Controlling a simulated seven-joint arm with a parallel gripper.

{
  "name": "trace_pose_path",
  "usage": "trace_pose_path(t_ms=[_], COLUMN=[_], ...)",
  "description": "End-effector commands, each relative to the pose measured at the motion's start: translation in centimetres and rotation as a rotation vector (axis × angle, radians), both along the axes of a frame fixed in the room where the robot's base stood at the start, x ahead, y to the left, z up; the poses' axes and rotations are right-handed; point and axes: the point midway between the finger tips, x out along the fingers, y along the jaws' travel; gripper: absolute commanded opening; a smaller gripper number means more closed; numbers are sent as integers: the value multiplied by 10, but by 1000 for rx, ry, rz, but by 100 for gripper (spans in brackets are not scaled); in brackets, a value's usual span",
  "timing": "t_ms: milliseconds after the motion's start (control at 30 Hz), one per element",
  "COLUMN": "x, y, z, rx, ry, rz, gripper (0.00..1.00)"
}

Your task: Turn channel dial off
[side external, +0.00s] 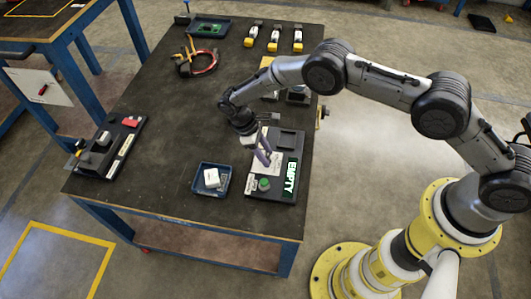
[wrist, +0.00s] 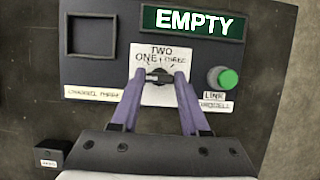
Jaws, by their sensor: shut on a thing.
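A dark control panel (wrist: 205,56) fills most of the wrist view; it also lies near the table's front right in the side view (side external: 256,192). At its middle is a small dark channel dial (wrist: 157,75) on a white plate marked ONE, TWO and THREE. My gripper (wrist: 158,78) has its two purple fingers on either side of the dial, shut on it. In the side view my gripper (side external: 264,158) reaches down to the panel. The fingers partly cover the dial plate, and the dial's exact setting is hard to read.
The panel has a green button (wrist: 227,80), an EMPTY display (wrist: 193,22) and a square recess (wrist: 92,34). A blue tray (side external: 199,190) holding a white block stands beside it. A dark switch unit (side external: 108,147) sits at the table's left. The table's middle is clear.

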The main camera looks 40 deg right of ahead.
Motion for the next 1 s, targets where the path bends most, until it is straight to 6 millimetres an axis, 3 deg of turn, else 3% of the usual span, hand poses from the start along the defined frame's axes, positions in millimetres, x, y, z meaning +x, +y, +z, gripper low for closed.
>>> trace_pose_path(t_ms=[500,533,667,1000], x=[1,1,1,1], y=[0,0,0,1], z=[1,1,1,2], rx=[0,0,0,0], ry=[-3,-3,-3,-1], rz=[21,21,19,17], gripper=[0,50,74,75])
